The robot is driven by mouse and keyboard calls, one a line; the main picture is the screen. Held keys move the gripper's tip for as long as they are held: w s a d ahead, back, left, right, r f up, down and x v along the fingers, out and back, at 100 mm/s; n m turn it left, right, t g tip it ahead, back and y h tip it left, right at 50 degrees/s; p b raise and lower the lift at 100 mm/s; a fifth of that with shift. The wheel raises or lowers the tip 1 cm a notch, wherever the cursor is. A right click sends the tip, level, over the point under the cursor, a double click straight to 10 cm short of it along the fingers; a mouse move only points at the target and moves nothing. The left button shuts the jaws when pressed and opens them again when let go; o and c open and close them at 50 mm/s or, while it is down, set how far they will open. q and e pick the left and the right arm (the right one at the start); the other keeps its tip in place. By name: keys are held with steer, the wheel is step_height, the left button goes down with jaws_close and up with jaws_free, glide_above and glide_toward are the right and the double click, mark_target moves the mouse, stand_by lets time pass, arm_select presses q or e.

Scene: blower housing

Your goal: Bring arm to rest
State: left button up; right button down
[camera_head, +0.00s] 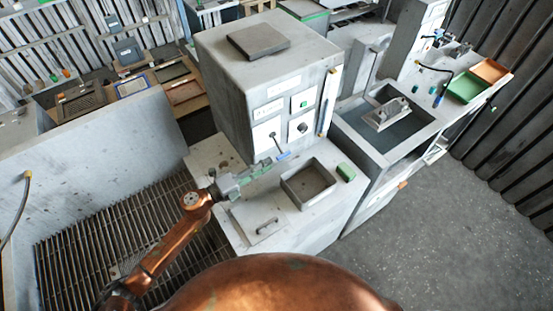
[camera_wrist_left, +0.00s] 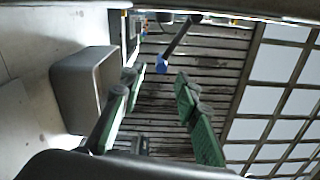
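My left arm comes in from the left in the head view. Its green and grey left gripper (camera_head: 264,166) is over the grey bench in front of the control cabinet. In the left wrist view the two green fingers (camera_wrist_left: 153,86) are spread apart with nothing between them. A dark lever with a blue tip (camera_wrist_left: 162,65) is ahead of the fingers, apart from them. In the head view the blue tip (camera_head: 284,155) shows just beyond the gripper, below the cabinet's front panel. My right gripper is not in view.
The grey cabinet (camera_head: 235,85) stands behind the gripper. A shallow open tray (camera_head: 308,183) is right of the gripper; it also shows in the left wrist view (camera_wrist_left: 80,85). A green block (camera_head: 346,172) lies beside it. A flat plate with a handle (camera_head: 258,219) is in front.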

arm_select(q)
steer(key=shift+v, duration=1.1)
